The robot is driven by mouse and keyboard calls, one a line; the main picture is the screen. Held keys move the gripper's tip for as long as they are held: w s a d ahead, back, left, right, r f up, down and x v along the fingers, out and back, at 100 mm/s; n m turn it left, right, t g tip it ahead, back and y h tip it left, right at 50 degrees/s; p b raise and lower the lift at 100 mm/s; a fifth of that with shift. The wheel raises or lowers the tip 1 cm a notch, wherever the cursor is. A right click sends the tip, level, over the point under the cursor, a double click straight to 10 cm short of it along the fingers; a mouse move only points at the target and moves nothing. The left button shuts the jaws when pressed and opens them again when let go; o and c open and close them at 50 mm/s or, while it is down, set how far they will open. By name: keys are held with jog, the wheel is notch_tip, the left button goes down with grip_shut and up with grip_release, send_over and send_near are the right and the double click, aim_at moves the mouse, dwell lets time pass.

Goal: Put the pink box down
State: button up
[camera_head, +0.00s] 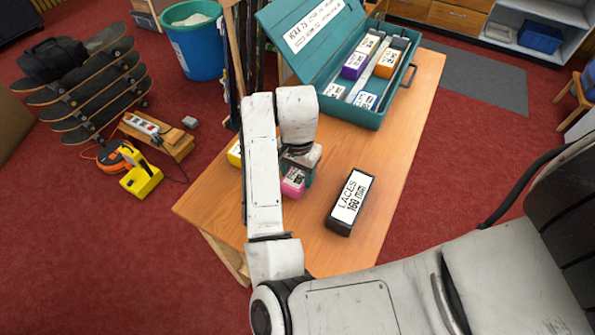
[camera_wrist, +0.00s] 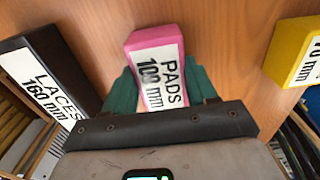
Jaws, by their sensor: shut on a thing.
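The pink box (camera_head: 292,187) is below my wrist over the wooden bench, partly hidden by my arm. In the wrist view the pink box (camera_wrist: 156,44) carries a white label reading "PADS 100 mm". My gripper (camera_wrist: 161,78) has its two green fingers closed on either side of the box. The gripper's lower end also shows in the head view (camera_head: 301,168). The box is close to the bench top (camera_head: 235,207); I cannot tell whether it touches it.
A black "LACES 160 mm" box (camera_head: 350,202) stands to the right on the bench. A yellow box (camera_head: 235,152) is at the left, partly hidden by my arm. An open teal case (camera_head: 352,112) with several boxes sits at the far end. Bench surface between them is clear.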

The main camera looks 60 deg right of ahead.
aim_at(298, 175)
jog(key=o, duration=1.1)
notch_tip(298, 175, up, 12)
jog(key=p, duration=0.2)
jog(key=shift+r+p, duration=0.1)
jog(key=shift+p, duration=0.25)
